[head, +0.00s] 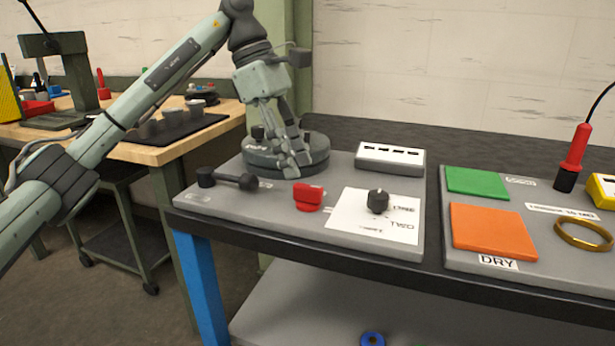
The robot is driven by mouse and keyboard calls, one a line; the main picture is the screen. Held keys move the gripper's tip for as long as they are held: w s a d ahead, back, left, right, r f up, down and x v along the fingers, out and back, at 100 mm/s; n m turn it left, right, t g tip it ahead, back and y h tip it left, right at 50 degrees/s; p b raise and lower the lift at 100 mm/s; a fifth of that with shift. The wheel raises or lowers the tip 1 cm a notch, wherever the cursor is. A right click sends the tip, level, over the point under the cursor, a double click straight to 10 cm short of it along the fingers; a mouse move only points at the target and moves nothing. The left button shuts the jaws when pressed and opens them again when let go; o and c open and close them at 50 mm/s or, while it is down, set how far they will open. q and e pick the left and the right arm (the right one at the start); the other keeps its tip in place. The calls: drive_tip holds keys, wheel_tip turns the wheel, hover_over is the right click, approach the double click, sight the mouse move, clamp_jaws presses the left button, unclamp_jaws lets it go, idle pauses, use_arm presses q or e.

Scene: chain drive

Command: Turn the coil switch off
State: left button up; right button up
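No label reading "coil" is legible to me. A red switch-like block (308,198) sits near the front of the grey panel (265,210). A black rotary knob (377,201) stands on a white marked plate to its right. A black lever with a ball end (228,180) lies to its left. My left gripper (298,170) points down over the round dark grey disc (262,157), behind and a little left of the red block, apart from it. Its fingertips appear close together, with nothing visible between them. My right gripper is out of view.
A white box with several dark slots (390,158) stands at the panel's back. A second panel at right carries a green pad (477,182), an orange pad (493,231), a brass ring (583,235) and a red-handled tool (575,155). A wooden bench (165,150) stands at left.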

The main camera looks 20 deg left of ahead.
sight(307, 185)
use_arm(q)
drive_tip(key=x, duration=0.5)
drive_tip(key=shift+w, duration=0.1)
clamp_jaws()
